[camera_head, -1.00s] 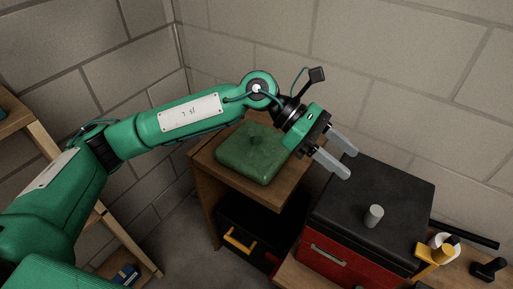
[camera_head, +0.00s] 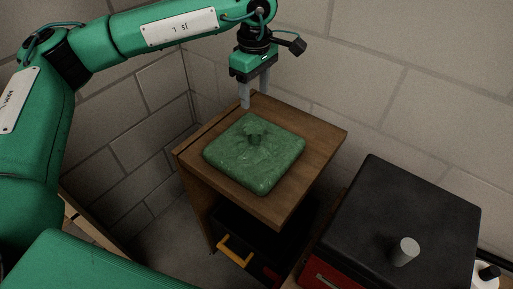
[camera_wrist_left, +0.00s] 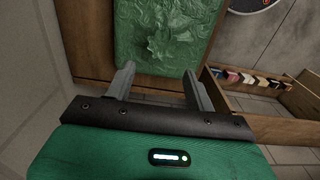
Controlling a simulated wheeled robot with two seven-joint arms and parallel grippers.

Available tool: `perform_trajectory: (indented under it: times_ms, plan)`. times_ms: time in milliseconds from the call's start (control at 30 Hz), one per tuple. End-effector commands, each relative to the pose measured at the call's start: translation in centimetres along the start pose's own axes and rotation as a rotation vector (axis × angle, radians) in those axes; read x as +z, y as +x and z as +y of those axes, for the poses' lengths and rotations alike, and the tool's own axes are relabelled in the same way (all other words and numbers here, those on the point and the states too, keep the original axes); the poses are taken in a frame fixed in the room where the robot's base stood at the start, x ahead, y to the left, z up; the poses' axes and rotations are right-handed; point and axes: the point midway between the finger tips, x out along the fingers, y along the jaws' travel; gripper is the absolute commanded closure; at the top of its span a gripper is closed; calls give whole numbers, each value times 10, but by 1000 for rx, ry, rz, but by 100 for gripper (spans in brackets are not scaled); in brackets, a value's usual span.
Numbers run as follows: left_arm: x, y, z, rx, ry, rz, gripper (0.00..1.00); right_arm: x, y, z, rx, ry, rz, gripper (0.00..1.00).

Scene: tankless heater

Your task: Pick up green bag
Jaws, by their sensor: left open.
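The green bag (camera_head: 254,155) is a flat, square, cushion-like bag with a gathered knot on top. It lies on the top of a wooden cabinet (camera_head: 328,150). It also shows at the top of the left wrist view (camera_wrist_left: 165,35), beyond the fingertips. My left gripper (camera_head: 254,101) points down near the far edge of the cabinet top, behind the bag. Its fingers are open and empty, and they look apart from the bag. In the left wrist view the two fingers (camera_wrist_left: 158,70) are spread. My right gripper is not in view.
A black-topped red toolbox (camera_head: 400,205) with a grey knob stands to the right of the cabinet. A dark case with a yellow handle (camera_head: 236,252) sits inside the cabinet below. Block walls (camera_head: 400,70) close in behind. The cabinet top around the bag is clear.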

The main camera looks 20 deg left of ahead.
Motion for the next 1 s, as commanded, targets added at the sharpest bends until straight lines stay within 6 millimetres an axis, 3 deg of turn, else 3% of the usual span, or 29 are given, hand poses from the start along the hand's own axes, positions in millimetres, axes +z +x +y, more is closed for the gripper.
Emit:
perform_trajectory:
  times_ms: [300,633,800,1000]
  plan:
    - [1,59,-1,-3,0,-2,45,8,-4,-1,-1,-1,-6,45]
    - [2,88,-5,-4,1,-3,45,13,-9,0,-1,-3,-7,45]
    - [4,114,-8,-4,-1,-3,45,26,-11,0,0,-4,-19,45]
    - [4,126,-7,0,0,-3,45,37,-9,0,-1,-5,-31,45]
